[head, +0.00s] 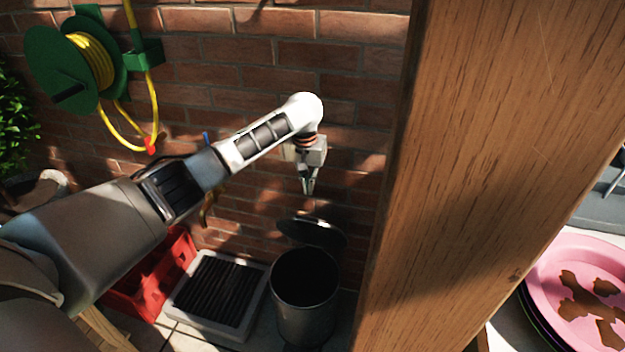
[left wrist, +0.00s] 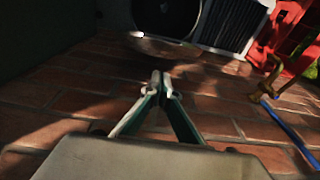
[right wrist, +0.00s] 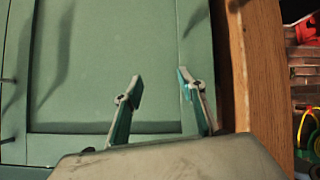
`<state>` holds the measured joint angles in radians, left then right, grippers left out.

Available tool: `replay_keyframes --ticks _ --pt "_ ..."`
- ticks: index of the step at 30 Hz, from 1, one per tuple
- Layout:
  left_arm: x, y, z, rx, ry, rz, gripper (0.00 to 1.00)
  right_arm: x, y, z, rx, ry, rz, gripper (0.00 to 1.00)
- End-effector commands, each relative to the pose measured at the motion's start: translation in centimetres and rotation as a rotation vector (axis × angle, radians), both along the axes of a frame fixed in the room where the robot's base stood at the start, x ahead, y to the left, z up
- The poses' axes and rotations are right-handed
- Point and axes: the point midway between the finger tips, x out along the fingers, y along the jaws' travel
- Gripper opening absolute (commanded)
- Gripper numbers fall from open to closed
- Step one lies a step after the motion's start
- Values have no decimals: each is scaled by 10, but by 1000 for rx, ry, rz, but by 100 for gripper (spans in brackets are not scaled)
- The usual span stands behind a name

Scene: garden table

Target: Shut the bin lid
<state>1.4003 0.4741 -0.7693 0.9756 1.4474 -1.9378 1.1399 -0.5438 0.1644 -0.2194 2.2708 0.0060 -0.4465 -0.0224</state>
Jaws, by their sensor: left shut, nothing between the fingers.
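The dark metal bin (head: 305,305) stands on the floor by the brick wall, its round mouth open. Its lid (head: 318,233) is tilted up behind the mouth, towards the wall. My left gripper (head: 309,190) points down above the lid, in front of the bricks, shut and empty. In the left wrist view its fingertips (left wrist: 161,78) meet, and the dark round bin (left wrist: 166,14) is cut off at the top edge. My right gripper (right wrist: 158,82) shows only in its wrist view, open and empty before a green panelled surface.
A wooden post (head: 470,170) stands close on the right. A grey tray with dark slats (head: 215,295) and a red crate (head: 150,278) lie left of the bin. A green hose reel (head: 75,65) hangs on the wall. A pink dish (head: 575,265) is at far right.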

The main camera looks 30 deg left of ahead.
Motion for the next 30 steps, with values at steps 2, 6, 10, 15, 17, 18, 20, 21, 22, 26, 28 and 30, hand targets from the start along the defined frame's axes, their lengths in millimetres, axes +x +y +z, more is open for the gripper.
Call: replay_keyframes --ticks 2,6,10,15,17,18,20,21,22,26,28,30 --pt "-1 1 -34 0 19 0 0 -6 5 -12 14 20 4 40" --pt "2 2 -62 1 19 -1 0 -1 20 -6 68 0 1 40" --pt "-8 -2 -50 0 0 -3 0 4 20 3 68 -17 2 40" --pt "-22 -5 -54 1 -1 -2 0 4 22 4 74 -19 2 40" --pt "-25 -6 -56 1 0 -1 0 4 22 4 75 -20 1 40" --pt "-27 -7 -56 0 0 -1 0 4 22 4 76 -20 1 40" --pt "-29 -7 -57 0 0 -1 0 4 22 4 77 -19 1 40" --pt "-30 -8 -57 0 0 -2 0 4 23 4 77 -20 1 40" --pt "-30 -8 -57 -1 0 -2 0 4 23 4 77 -20 1 40" --pt "-31 -8 -58 -1 0 -1 0 4 22 4 77 -19 1 40" --pt "-31 -8 -58 0 0 -1 0 4 22 4 77 -19 1 40" --pt "-31 -8 -58 0 1 -1 0 4 22 3 77 -19 1 40"
